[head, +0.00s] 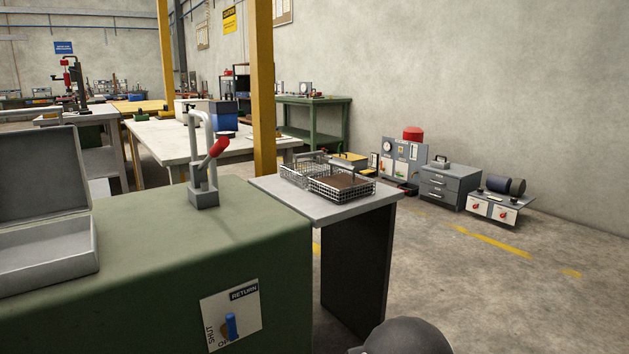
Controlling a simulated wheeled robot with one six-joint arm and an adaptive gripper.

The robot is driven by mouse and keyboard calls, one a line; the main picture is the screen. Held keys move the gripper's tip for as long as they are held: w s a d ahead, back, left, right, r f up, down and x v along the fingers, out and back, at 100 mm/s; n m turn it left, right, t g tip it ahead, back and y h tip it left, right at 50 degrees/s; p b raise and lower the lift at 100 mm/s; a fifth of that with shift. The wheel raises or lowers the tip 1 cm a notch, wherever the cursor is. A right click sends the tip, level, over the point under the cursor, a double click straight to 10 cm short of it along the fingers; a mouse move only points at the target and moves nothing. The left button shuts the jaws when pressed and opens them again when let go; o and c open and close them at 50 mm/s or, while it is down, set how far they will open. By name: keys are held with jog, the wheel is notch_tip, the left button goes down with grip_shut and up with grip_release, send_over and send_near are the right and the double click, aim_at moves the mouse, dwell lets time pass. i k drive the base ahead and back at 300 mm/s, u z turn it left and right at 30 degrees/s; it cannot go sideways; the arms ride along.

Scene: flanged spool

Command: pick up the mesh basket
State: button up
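The mesh basket (341,193) is a silver wire basket on a small side table (285,199) with a pale top, right of the green bench. It looks like two joined or adjoining sections, the nearer one holding a flat brown layer; I cannot tell whether they are one piece. A raised handle-like bar shows over the rear section. My gripper is not in view, and nothing is seen touching the basket.
The green bench (160,270) fills the lower left, with an open grey case (45,245) and a red-handled clamp (203,180). A yellow post (263,90) stands behind the side table. Grey drawers (450,186) stand by the wall. Floor to the right is open.

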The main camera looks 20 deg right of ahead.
aim_at(301, 155)
jog(key=z, duration=1.45)
jog(key=i, duration=1.8)
jog(key=u, duration=0.4)
